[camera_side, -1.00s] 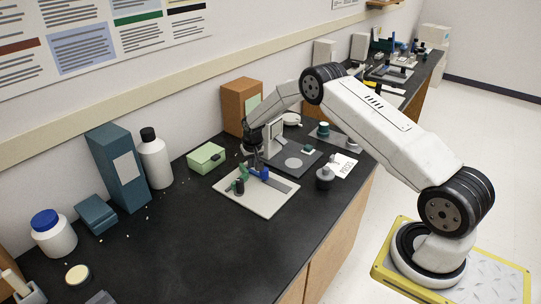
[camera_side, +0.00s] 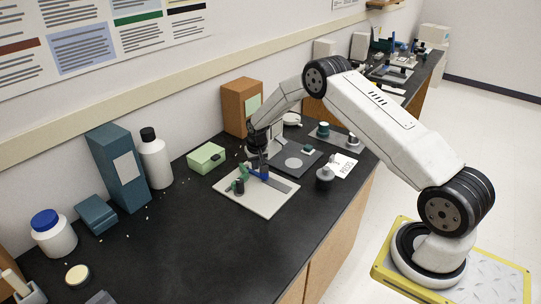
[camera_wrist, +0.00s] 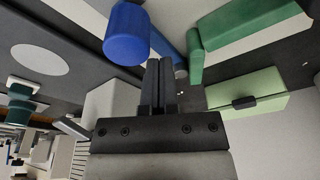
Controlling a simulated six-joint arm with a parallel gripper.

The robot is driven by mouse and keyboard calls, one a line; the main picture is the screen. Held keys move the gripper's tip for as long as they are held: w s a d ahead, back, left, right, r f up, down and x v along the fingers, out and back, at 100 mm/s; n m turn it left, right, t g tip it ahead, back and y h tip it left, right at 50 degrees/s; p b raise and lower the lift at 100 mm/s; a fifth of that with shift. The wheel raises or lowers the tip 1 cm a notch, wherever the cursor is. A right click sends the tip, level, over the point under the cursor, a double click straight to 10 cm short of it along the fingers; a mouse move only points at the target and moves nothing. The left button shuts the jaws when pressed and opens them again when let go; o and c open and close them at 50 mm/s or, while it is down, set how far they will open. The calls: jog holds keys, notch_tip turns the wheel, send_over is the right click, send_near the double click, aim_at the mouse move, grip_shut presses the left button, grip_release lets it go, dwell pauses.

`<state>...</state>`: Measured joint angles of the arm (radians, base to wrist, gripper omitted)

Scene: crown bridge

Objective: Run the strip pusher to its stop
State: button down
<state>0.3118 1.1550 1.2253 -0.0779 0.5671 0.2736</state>
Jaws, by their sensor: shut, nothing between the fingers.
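A pale plate (camera_side: 262,202) on the dark bench bears a green fixture (camera_side: 240,179) and a blue part (camera_side: 258,175), which I take to be the strip pusher. In the wrist view, a blue round knob (camera_wrist: 127,34) and a blue bar (camera_wrist: 167,42) show beside a green block (camera_wrist: 240,37). My gripper (camera_side: 263,168) is over the back of the plate, close to the blue part. Its two fingers (camera_wrist: 159,68) are shut together with nothing between them, pointing between the knob and the green block. I cannot tell if they touch the blue part.
A pale green box (camera_side: 207,158) lies left of the plate, with an orange-brown carton (camera_side: 241,106) behind. A dark plate with a pale disc (camera_side: 293,162) is close on the right, and a small grey weight-like piece (camera_side: 325,176) stands near the front edge.

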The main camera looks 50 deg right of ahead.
jog(key=shift+s, duration=3.55)
jog(key=shift+w, duration=0.8)
jog(key=shift+r, duration=0.1)
notch_tip(320, 180, up, 7)
dwell(1.0)
